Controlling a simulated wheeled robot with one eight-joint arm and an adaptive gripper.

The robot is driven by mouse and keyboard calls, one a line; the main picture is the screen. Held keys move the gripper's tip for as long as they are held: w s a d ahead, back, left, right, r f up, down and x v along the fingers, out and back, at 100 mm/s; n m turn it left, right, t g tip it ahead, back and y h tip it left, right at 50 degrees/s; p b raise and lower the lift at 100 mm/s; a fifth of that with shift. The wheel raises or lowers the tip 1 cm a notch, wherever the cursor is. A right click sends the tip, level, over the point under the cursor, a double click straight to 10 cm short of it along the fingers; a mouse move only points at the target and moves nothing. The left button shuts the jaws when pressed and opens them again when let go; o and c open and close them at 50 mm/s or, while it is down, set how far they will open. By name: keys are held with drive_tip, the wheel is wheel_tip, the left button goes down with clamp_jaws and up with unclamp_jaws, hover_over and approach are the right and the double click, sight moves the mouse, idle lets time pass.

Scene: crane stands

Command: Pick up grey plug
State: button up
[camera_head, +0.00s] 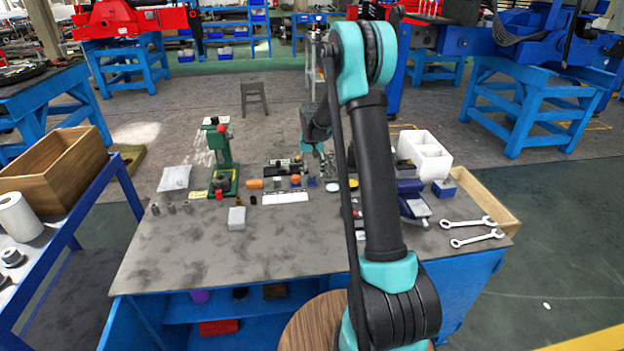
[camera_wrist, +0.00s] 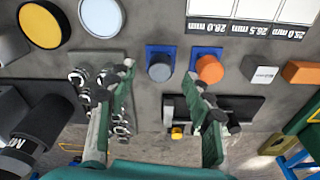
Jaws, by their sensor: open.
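A short grey plug (camera_wrist: 160,69) sits upright on a small blue square base in the wrist view. It also shows, small, in the head view (camera_head: 311,181). An orange plug (camera_wrist: 209,69) sits on a like blue base beside it. My gripper (camera_wrist: 159,72) is open and empty. Its two green fingers reach down from above, one to each side of the grey plug in the picture; the height gap is hard to judge. In the head view my gripper (camera_head: 320,152) hangs over the back middle of the table, partly hidden by my arm.
A white label plate (camera_wrist: 255,12) lies close to the plugs. A yellow disc (camera_wrist: 46,25), a grey block (camera_wrist: 259,68) and dark metal fixtures (camera_wrist: 235,108) stand around. A green press (camera_head: 222,160) is at left. The table's (camera_head: 180,255) front left is mostly clear.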

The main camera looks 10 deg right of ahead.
sight(312, 175)
drive_tip(key=shift+w+f, duration=0.15)
drive_tip(key=shift+f, duration=0.75)
clamp_jaws()
drive_tip(key=shift+r, duration=0.1)
wheel_tip(312, 175, up, 20)
idle(0.3)
